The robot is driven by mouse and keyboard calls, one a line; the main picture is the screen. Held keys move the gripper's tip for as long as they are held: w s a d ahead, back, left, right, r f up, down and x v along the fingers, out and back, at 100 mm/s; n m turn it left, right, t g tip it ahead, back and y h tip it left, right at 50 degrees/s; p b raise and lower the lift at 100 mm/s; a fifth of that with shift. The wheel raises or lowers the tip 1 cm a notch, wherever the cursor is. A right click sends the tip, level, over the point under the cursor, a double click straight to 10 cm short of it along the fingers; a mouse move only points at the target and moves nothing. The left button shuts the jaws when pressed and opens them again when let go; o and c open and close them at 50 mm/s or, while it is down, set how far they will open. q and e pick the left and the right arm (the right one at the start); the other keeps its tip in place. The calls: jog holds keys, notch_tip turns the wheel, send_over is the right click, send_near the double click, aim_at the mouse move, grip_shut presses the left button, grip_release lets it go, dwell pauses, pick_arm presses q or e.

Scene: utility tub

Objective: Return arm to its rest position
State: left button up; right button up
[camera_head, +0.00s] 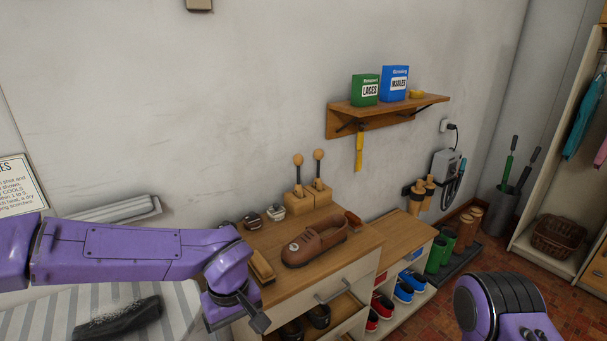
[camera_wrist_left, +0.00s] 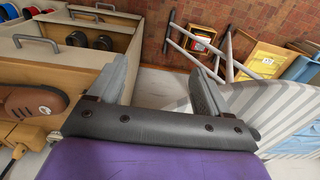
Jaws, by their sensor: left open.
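My left arm reaches in from the left in the head view, in front of the wooden cabinet. My left gripper (camera_head: 256,318) hangs beside the cabinet's front left corner, partly hidden by my wrist. In the left wrist view, its two grey fingers (camera_wrist_left: 160,75) stand wide apart with nothing between them. Of my right arm only a purple and black joint shows at the lower right of the head view. Its gripper is out of frame.
The cabinet top (camera_head: 345,255) holds a brown shoe (camera_head: 314,243), brushes and small tins. A striped ironing board (camera_head: 45,315) with a dark item (camera_head: 118,320) lies left, below my left arm. A wall shelf (camera_head: 385,116) holds two boxes. Open floor (camera_head: 565,290) lies right.

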pick_arm(q)
jog(key=w+a+f+n+t+y, duration=0.1)
jog(key=a+f+n+t+y, duration=0.3)
jog(key=a+f+n, duration=0.4)
jog(key=s+a+f+m+t, duration=0.25)
jog(key=s+f, duration=0.45)
jog(key=f, duration=0.4)
jog(key=s+a+f+m+g, duration=0.1)
jog(key=s+a+f+m, duration=0.1)
jog(key=s, duration=0.7)
jog(key=s+a+f+m+g, duration=0.2)
jog(key=s+a+f+m, duration=0.1)
jog(key=s+a+f, duration=0.2)
jog(key=s+f, duration=0.2)
jog(key=s, duration=0.2)
jog(key=shift+s+h+b, duration=0.25)
jog(key=shift+h+b, duration=0.15)
jog(key=shift+f+m+g, duration=0.1)
jog(key=shift+m+g, duration=0.15)
